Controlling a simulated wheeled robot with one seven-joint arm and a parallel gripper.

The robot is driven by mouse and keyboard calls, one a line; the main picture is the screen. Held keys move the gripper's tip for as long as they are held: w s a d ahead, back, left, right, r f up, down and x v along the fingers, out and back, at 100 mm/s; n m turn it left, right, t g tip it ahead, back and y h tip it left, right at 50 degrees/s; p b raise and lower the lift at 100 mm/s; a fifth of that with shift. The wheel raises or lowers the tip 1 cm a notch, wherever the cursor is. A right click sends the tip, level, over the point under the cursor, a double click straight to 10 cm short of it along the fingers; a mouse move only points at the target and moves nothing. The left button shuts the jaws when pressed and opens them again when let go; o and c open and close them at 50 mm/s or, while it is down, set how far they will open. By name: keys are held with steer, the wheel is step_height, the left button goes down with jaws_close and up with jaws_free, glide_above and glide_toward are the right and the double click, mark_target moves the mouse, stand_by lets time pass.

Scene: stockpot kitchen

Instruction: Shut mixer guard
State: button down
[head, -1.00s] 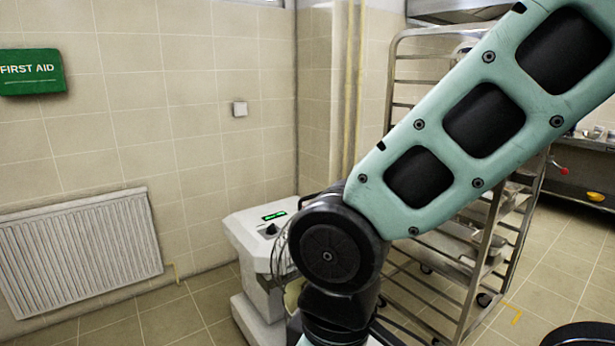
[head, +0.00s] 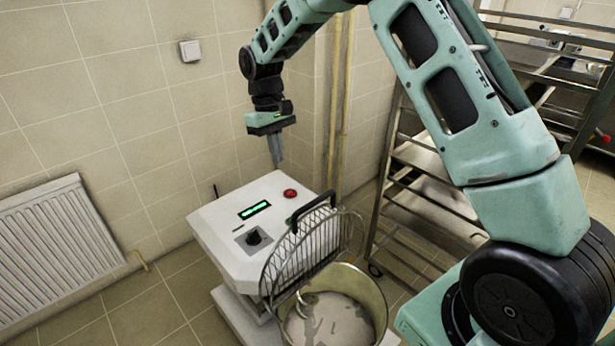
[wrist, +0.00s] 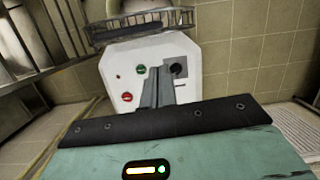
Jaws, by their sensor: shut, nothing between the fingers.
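The mixer (head: 245,225) is a white machine with a green display, a dark knob and red and green buttons on its top. Its wire guard (head: 300,255) is raised, standing upright in front of the head, with a black handle (head: 312,212) along its top. The steel bowl (head: 375,290) below is open to view and holds pale contents around a hook. My gripper (head: 276,160) is shut and empty, pointing down above the back of the mixer head, apart from the guard. In the wrist view the guard (wrist: 140,30) lies beyond the mixer top (wrist: 150,55).
A metal tray rack (head: 430,190) stands right of the mixer. A radiator (head: 55,240) is on the left wall, and yellow pipes (head: 338,100) run up the corner behind. Floor left of the mixer is clear.

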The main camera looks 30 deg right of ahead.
steer(key=w+d+f, duration=0.1)
steer(key=w+d, duration=0.2)
steer(key=d, duration=0.3)
steer(key=s+d+f+p, duration=0.1)
steer(key=s+f+p, duration=0.4)
steer(key=f, duration=0.7)
steer(key=shift+s+m+p, duration=0.35)
steer(key=shift+m+p, duration=0.05)
steer(key=shift+p, duration=0.25)
steer(key=shift+d, duration=0.1)
